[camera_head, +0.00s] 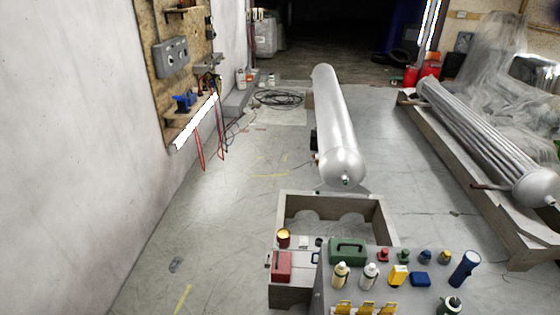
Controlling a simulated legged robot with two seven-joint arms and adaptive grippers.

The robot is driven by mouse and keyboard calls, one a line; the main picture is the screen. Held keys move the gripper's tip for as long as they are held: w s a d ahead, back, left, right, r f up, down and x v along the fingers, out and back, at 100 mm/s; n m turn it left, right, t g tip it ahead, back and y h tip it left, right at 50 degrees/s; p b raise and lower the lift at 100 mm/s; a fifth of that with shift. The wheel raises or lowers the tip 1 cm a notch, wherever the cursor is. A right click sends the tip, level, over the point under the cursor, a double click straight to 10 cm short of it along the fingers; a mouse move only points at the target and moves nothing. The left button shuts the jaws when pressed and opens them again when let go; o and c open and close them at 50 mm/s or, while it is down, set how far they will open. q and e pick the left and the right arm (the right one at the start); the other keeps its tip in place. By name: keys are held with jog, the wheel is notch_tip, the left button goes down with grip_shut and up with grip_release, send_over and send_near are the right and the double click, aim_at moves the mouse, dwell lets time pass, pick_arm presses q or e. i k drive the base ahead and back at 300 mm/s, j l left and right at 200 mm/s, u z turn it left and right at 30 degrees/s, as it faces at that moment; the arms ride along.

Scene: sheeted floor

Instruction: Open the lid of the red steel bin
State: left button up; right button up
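A small red box (282,266), which looks like the red steel bin, stands on the grey workbench (290,293) at the lower middle of the head view. Its top looks covered, so the lid appears closed, but it is too small to make out a hinge or handle. Neither of my grippers shows in this view.
A green case (347,251), bottles, coloured blocks and a blue flashlight (465,268) are on the panel to the right. A long silver cylinder (338,125) lies beyond.

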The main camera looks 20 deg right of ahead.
aim_at(281, 261)
jog(key=i+j, duration=0.1)
jog(key=i, duration=0.4)
jog(key=i+j+z, duration=0.1)
jog(key=i, duration=0.4)
